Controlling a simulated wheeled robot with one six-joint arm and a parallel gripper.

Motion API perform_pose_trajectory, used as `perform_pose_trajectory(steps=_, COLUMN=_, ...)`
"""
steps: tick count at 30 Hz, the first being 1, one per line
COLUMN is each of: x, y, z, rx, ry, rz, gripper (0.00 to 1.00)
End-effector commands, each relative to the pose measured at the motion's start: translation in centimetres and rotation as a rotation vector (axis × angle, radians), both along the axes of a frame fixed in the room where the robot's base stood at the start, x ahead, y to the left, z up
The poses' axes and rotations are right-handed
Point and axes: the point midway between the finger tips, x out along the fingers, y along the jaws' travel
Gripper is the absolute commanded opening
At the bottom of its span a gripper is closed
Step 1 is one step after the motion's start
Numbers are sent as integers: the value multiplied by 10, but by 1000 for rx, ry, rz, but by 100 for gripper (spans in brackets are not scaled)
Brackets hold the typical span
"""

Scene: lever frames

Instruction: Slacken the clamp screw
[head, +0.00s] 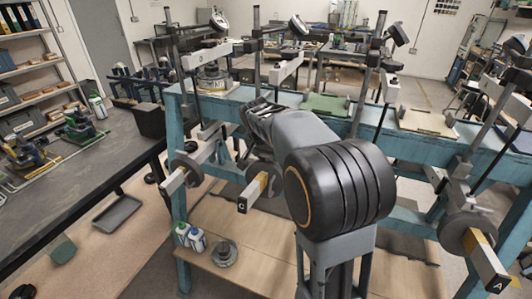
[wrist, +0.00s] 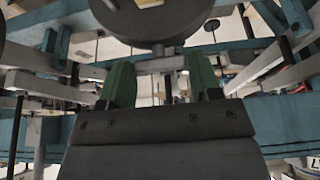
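In the wrist view a short pale crossbar on a stem, seemingly the clamp screw (wrist: 160,64), hangs under a round grey weight (wrist: 165,22). My gripper (wrist: 160,82) has two green fingers standing apart, one at each end of this bar. The bar spans the space between them, and I cannot tell whether the fingers touch it or stand clear. In the head view my arm hides the gripper and the screw. A lever marked C (head: 251,194) shows just left of my arm.
A lever marked A (head: 487,262) with a round weight (head: 466,230) juts out at the right. Another lever (head: 175,181) juts out left of C. The blue frame table (head: 410,147) runs behind. A dark bench (head: 50,205) is at left.

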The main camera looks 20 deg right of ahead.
Motion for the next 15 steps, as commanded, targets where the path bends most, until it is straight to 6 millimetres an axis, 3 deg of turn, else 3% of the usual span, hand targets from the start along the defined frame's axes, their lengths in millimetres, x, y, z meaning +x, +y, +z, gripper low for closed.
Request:
perform_pose_trajectory(steps=8, x=0, y=0, z=0, rx=0, ry=0, rz=0, gripper=32)
perform_pose_trajectory(steps=15, x=-1, y=-1, z=0, rx=3, ry=-4, rz=27, gripper=32)
